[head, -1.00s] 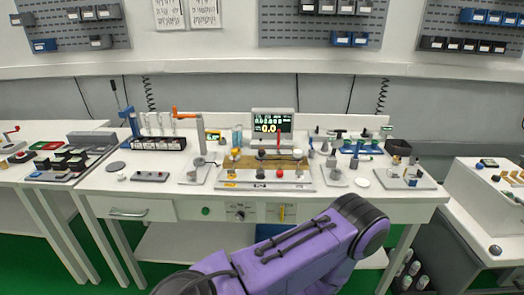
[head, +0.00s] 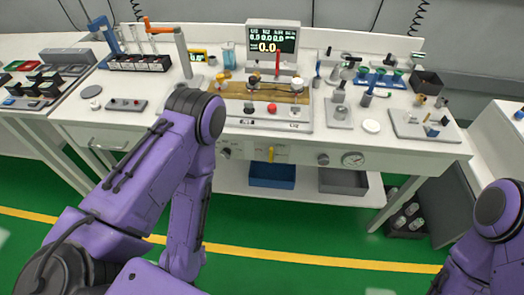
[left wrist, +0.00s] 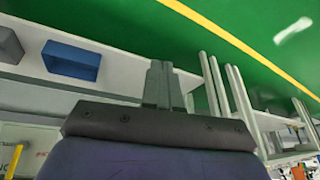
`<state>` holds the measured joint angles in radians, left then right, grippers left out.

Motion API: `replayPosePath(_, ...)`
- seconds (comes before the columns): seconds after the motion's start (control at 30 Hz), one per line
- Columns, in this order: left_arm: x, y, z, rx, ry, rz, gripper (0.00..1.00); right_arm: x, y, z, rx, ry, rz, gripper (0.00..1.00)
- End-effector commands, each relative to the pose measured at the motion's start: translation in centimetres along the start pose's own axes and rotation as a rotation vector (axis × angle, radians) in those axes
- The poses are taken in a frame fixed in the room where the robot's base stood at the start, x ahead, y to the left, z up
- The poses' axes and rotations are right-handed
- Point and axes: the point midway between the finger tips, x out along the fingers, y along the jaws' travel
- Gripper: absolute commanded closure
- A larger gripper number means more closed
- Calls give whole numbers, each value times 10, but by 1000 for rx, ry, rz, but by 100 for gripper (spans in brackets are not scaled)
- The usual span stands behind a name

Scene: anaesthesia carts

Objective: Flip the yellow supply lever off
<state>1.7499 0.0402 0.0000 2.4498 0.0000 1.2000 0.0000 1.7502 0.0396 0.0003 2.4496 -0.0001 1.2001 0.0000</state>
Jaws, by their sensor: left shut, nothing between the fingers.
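A yellow bar that looks like the same lever (left wrist: 14,160) shows at the lower left edge of the left wrist view. My left gripper (left wrist: 160,80) is shut and empty, apart from the lever. In the head view my left arm is bent in front of the bench and its gripper cannot be seen. Part of my right arm shows at the right edge; its gripper is out of the picture.
A blue bin (head: 272,180) and a grey bin (head: 343,182) stand on the shelf below. The worktop above is crowded with equipment. The green floor ahead is open.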

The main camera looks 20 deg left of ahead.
Motion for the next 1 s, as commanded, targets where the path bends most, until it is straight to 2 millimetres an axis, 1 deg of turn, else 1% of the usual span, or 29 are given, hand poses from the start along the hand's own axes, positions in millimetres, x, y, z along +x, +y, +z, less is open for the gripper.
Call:
replayPosePath(0.17,0,0,0,1,0,0,100,0,1,0,0,-1,2,57)
replayPosePath(0.23,2,2,0,-1,4,3,100,2,0,1,0,-1,2,38)
replayPosePath(0.27,6,6,-2,-5,16,11,100,5,0,3,0,-1,1,31)
replayPosePath(0.3,15,17,-7,-17,44,30,100,13,-1,6,0,-1,1,31)
replayPosePath(0.37,36,44,-21,-54,123,81,100,34,-3,14,0,0,1,31)
replayPosePath(0.4,53,72,-35,-92,201,132,100,53,-4,22,0,0,1,31)
replayPosePath(0.47,74,126,-65,-173,352,232,100,87,-8,36,0,0,1,31)
replayPosePath(0.5,80,163,-87,-245,462,302,100,111,-10,46,0,-1,1,31)
replayPosePath(0.53,81,190,-104,-304,543,355,100,128,-11,54,0,-1,1,31)
replayPosePath(0.57,77,215,-119,-368,619,405,100,145,-12,60,0,-1,1,31)
replayPosePath(0.6,68,244,-136,-458,715,468,100,166,-14,69,0,-1,1,31)
replayPosePath(0.67,50,279,-157,-604,842,553,100,197,-17,82,0,-1,1,31)
replayPosePath(0.7,35,297,-167,-711,916,603,100,218,-19,90,0,-1,1,31)
replayPosePath(0.73,24,309,-171,-795,963,639,100,234,-20,97,0,-1,1,31)
replayPosePath(0.8,-4,327,-173,-991,1046,704,100,267,-24,111,0,-1,1,31)
replayPosePath(0.87,-25,336,-168,-1151,1086,743,100,292,-26,121,0,-1,1,31)
replayPosePath(0.9,-38,339,-162,-1249,1099,763,100,305,-27,126,0,-1,1,31)
replayPosePath(1.0,-62,342,-146,-1441,1100,785,100,329,-29,136,0,-1,1,31)
